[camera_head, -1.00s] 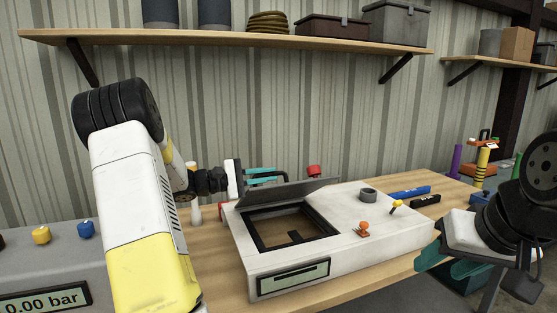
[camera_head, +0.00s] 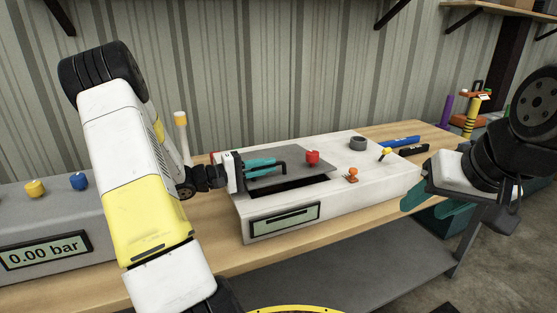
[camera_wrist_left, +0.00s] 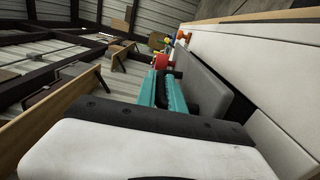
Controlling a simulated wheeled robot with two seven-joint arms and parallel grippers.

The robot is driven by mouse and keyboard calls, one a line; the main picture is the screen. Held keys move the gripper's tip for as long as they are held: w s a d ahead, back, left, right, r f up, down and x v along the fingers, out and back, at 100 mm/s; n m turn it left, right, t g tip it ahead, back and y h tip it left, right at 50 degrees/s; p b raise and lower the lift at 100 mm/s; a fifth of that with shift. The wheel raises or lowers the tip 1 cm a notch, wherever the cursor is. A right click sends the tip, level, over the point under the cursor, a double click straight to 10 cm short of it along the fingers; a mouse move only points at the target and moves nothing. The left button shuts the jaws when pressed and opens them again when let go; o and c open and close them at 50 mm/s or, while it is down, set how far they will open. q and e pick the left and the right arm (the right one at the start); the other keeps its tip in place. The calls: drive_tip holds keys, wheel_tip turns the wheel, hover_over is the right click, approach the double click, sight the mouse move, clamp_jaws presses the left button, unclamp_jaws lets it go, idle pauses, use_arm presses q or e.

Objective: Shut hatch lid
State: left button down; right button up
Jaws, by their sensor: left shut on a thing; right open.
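The grey hatch lid (camera_head: 297,155) is tilted low over the opening of the white box (camera_head: 385,178). A dark strip of the opening (camera_head: 290,187) shows along the lid's front edge. The lid carries a black bar handle (camera_head: 284,164) and a red knob (camera_head: 312,157). My left gripper (camera_head: 268,168) is shut on the handle, its teal fingers lying over the lid. In the left wrist view the teal fingers (camera_wrist_left: 165,90) close around a black part beside the grey lid (camera_wrist_left: 208,85). My right gripper (camera_head: 438,213) is open and empty, off the box's right side.
On the box top are a dark ring (camera_head: 358,143), an orange knob (camera_head: 352,175) and a yellow-tipped lever (camera_head: 384,154). Blue (camera_head: 400,142) and black (camera_head: 412,150) items lie behind its right end. A grey gauge panel (camera_head: 55,220) stands at the left.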

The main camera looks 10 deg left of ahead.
use_arm(q)
drive_tip(key=c, duration=1.4)
unclamp_jaws()
drive_tip(key=shift+c, duration=0.2)
drive_tip(key=shift+r, duration=0.3)
wheel_tip(320, 180, up, 3)
drive_tip(key=shift+f, duration=0.15)
drive_tip(key=s+d+r, duration=0.1)
drive_tip(key=s+d, duration=0.1)
drive_tip(key=s, duration=0.5)
drive_tip(key=s+d, duration=0.3)
drive_tip(key=s, duration=0.5)
drive_tip(key=shift+d+r, duration=0.3)
drive_tip(key=shift+r, duration=0.05)
